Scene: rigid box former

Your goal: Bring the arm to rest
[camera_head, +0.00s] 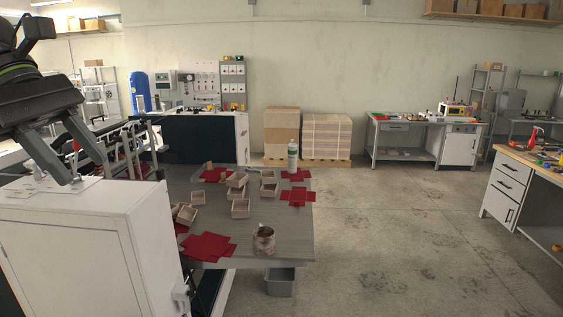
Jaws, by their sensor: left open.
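My left gripper (86,172) comes in at the upper left, black, with two grey fingers pointing down and to the right. Its fingers are apart and nothing shows between them. It appears over the top of a white cabinet (75,235) at the left; I cannot tell whether the tips touch anything there. My right arm and gripper are not in view.
A grey table (270,215) holds small open boxes (241,208), flat red blanks (208,246), a tin (264,240) and a bottle (293,158). A grey bin (280,281) stands below. Stacked board (326,134) stands behind. The floor at right is clear.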

